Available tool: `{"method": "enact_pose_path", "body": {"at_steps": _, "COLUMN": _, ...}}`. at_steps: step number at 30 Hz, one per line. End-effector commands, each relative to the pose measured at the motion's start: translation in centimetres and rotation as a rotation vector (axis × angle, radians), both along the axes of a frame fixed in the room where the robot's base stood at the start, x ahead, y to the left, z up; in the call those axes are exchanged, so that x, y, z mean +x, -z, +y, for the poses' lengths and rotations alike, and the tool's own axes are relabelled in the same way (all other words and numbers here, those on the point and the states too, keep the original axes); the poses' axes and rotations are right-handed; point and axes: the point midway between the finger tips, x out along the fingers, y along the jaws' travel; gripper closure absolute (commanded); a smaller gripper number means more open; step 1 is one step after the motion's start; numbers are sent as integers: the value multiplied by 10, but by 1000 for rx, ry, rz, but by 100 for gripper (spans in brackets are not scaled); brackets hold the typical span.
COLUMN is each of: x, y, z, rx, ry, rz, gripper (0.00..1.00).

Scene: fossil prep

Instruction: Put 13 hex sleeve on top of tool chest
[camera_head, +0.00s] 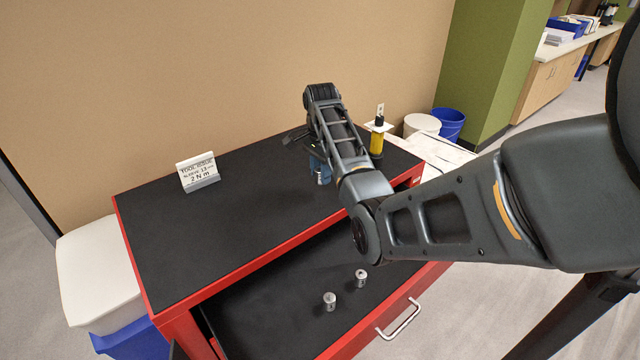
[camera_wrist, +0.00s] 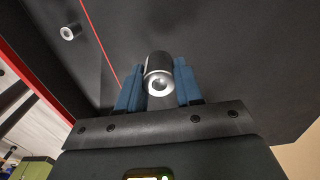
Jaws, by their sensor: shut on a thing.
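My gripper (camera_head: 319,168) is over the black top of the red tool chest (camera_head: 240,190), toward its back right part. In the wrist view its blue fingers (camera_wrist: 159,88) are shut on a silver cylindrical sleeve (camera_wrist: 158,66), held with its round end and central hole facing the camera. I cannot read a size on it. Whether the sleeve touches the chest top cannot be told. Two more silver sleeves stand in the open drawer, one at left (camera_head: 329,301) and one at right (camera_head: 361,277). One of them also shows in the wrist view (camera_wrist: 69,32).
A white sign (camera_head: 198,172) reading "2 N m" stands on the chest's back left. A yellow-handled tool (camera_head: 377,142) stands at the back right. The drawer handle (camera_head: 400,320) juts out in front.

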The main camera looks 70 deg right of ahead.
Motion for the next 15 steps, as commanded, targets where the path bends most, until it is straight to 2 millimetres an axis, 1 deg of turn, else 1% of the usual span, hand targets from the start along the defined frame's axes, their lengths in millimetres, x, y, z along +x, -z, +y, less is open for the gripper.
{"method": "enact_pose_path", "body": {"at_steps": 2, "x": 3, "y": 2, "z": 1, "rx": 0, "ry": 0, "rz": 0, "gripper": 96}}
{"method": "enact_pose_path", "body": {"at_steps": 4, "x": 3, "y": 9, "z": 1, "rx": 2, "ry": 0, "rz": 3, "gripper": 96}}
{"method": "enact_pose_path", "body": {"at_steps": 10, "x": 2, "y": 36, "z": 1, "rx": 1, "ry": -1, "rz": 2, "gripper": 96}}
{"method": "enact_pose_path", "body": {"at_steps": 15, "x": 3, "y": 42, "z": 1, "rx": -1, "ry": -1, "rz": 0, "gripper": 96}}
